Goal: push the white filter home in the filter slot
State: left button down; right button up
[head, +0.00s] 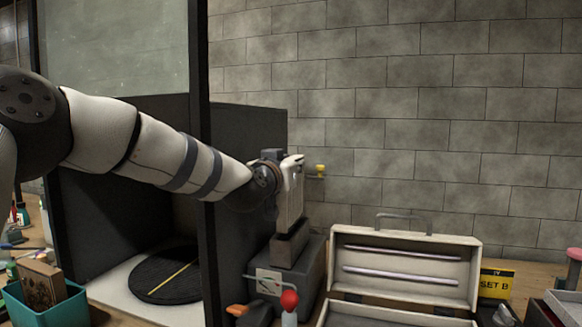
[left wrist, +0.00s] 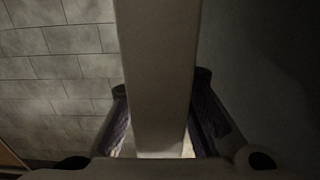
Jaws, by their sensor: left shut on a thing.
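The white filter (head: 291,192) is a pale, upright slab at the end of my left arm in the head view. It stands just above a grey-brown block (head: 290,243) on a dark grey box, where the filter slot seems to be. The slot opening is hidden, and I cannot tell how deep the filter sits. In the left wrist view the filter (left wrist: 158,55) runs as a broad pale board between the two dark fingers of my left gripper (left wrist: 160,88), which is shut on it. My right gripper is not in view.
A dark booth panel (head: 240,150) stands close to the left of the filter, and a brick wall (head: 400,120) lies behind. An open pale case (head: 405,240) stands right of the dark box (head: 308,275). A red-topped bottle (head: 289,300) stands in front.

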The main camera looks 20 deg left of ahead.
aim_at(291, 198)
pick_arm(q)
jog(key=shift+f, duration=3.5)
jog(key=c, duration=1.4)
grip_release()
jog(key=shift+o, duration=0.2)
jog(key=shift+s+f, duration=0.1)
jog(key=s, duration=1.1)
jog(key=shift+s+a, duration=0.2)
jog(key=shift+s, duration=0.2)
